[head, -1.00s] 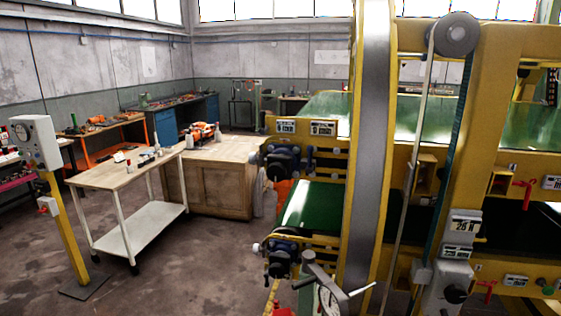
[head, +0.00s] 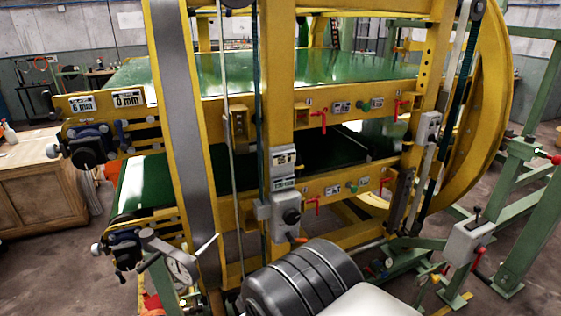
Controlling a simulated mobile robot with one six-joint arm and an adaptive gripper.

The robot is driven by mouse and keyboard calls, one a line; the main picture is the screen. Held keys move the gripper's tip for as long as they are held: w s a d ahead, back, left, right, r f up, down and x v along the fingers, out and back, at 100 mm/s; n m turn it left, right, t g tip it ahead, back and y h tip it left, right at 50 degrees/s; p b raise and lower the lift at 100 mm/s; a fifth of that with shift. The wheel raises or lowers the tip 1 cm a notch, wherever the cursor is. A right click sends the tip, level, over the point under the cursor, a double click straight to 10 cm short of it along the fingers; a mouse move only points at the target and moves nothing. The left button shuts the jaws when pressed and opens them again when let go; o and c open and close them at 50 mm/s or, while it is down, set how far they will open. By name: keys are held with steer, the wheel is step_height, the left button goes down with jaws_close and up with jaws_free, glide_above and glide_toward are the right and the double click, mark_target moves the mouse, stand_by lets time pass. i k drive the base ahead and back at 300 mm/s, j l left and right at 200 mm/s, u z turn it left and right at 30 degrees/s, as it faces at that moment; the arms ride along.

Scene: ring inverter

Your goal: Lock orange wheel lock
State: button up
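I cannot pick out an orange wheel lock for certain in the head view. The yellow machine carries small red handles: an upper left one (head: 321,117), an upper right one (head: 403,108), a lower left one (head: 313,204) and a lower right one (head: 383,186). A large yellow wheel ring (head: 495,110) stands at the machine's right end. Another ring with a grey inner band (head: 184,120) stands at its left end. My gripper is not in view; dark, ribbed and white parts, apparently my arm, cover the bottom middle.
Two green belts, upper (head: 230,72) and lower (head: 145,180), run through the machine. A grey box with levers (head: 467,242) stands on green framing at right. A wooden cabinet (head: 35,195) is at left. Bare floor (head: 45,275) shows at lower left.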

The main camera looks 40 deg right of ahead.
mark_target(291, 240)
steer(key=z, duration=1.1)
steer(key=i+l+u, duration=0.45)
steer(key=i+u, duration=0.15)
